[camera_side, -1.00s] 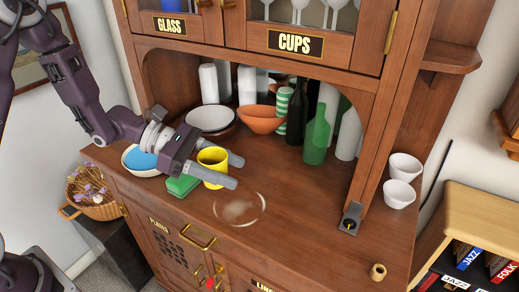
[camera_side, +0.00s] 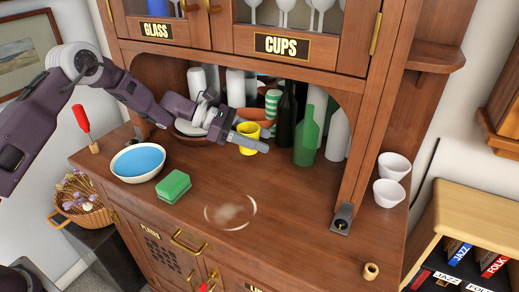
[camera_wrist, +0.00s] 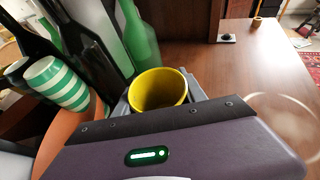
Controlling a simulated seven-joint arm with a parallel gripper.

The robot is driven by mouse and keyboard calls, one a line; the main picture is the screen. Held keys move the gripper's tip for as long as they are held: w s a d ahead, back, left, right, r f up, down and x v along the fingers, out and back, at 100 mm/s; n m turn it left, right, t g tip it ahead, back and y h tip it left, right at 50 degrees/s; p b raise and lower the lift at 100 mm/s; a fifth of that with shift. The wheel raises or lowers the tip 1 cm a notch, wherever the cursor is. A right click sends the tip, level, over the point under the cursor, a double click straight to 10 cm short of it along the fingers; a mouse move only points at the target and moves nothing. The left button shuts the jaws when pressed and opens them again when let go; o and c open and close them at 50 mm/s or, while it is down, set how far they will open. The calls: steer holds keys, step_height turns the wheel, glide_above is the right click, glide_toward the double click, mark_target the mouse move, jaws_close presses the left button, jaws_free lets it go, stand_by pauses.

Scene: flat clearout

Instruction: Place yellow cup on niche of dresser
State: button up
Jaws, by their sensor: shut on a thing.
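The yellow cup (camera_side: 250,133) is held between the fingers of my gripper (camera_side: 252,139), which is shut on it. In the wrist view the yellow cup (camera_wrist: 158,91) shows its open mouth between the grey fingers. The dresser (camera_side: 285,200) is brown wood with an arched niche (camera_side: 345,105) above its worktop. The cup is at the front of the niche, in front of an orange bowl (camera_side: 252,113) and left of a dark bottle (camera_side: 285,122). The wrist view does not show the cup's base, and I cannot tell whether it touches the wood.
A green bottle (camera_side: 307,135), a striped green cup (camera_side: 272,100) and white cylinders crowd the niche. A green sponge (camera_side: 173,186) and a bowl of blue liquid (camera_side: 138,162) stand on the worktop at left. A pale ring mark (camera_side: 230,211) lies on clear wood in front.

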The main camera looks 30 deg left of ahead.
steer(key=shift+w+f, duration=0.2)
steer(key=shift+f, duration=1.75)
steer(key=shift+f, duration=0.1)
steer(key=o, duration=1.4)
steer(key=shift+f, duration=0.1)
